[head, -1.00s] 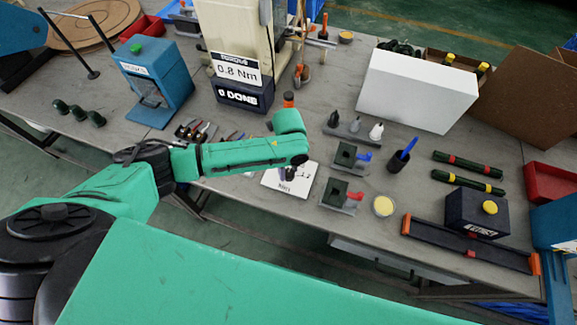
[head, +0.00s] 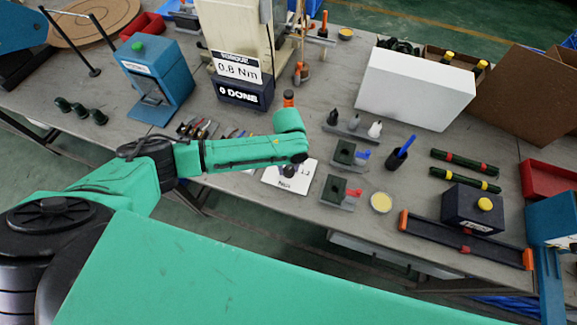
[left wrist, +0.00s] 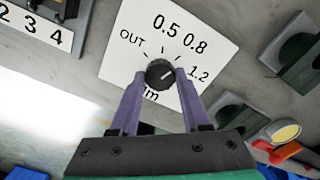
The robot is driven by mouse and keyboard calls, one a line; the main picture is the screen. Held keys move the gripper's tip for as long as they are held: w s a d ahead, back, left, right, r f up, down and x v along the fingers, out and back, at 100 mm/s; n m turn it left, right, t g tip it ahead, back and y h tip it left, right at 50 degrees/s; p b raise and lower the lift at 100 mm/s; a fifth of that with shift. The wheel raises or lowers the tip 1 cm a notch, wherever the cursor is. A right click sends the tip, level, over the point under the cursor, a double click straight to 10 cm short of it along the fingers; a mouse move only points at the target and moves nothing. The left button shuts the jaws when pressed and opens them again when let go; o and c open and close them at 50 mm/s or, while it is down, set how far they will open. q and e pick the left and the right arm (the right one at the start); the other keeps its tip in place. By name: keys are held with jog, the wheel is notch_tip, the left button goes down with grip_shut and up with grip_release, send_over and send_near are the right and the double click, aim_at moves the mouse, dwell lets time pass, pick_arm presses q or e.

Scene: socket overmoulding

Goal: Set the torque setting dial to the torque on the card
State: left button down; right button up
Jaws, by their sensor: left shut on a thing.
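The card (head: 236,68) reads 0.8 Nm and stands at the back in the head view. The torque dial (left wrist: 159,74) is a black ribbed knob on a white plate (left wrist: 222,48) marked OUT, 0.5, 0.8 and 1.2. My left gripper (left wrist: 160,80) is shut on the knob, one purple finger on each side. The knob's pale mark seems to point right, near the 1.2 side; it is too small to be exact. In the head view the plate (head: 272,178) lies at the bench's front edge, partly behind my left arm. My right gripper is not in view.
A dark block reading 0 DONE (head: 240,93) sits below the card. Several hand tools (head: 195,128) lie left of the plate. Two small dark fixtures (head: 346,152) (head: 338,189) stand to its right. A blue press (head: 150,80) stands at the left.

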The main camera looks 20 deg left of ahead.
aim_at(289, 170)
pick_arm(q)
jog(key=shift+w+r, duration=0.1)
jog(key=shift+c, duration=1.9)
grip_release()
notch_tip(289, 170, up, 15)
jog(key=b, duration=0.1)
jog(key=shift+f, duration=0.2)
jog(key=shift+f, duration=0.1)
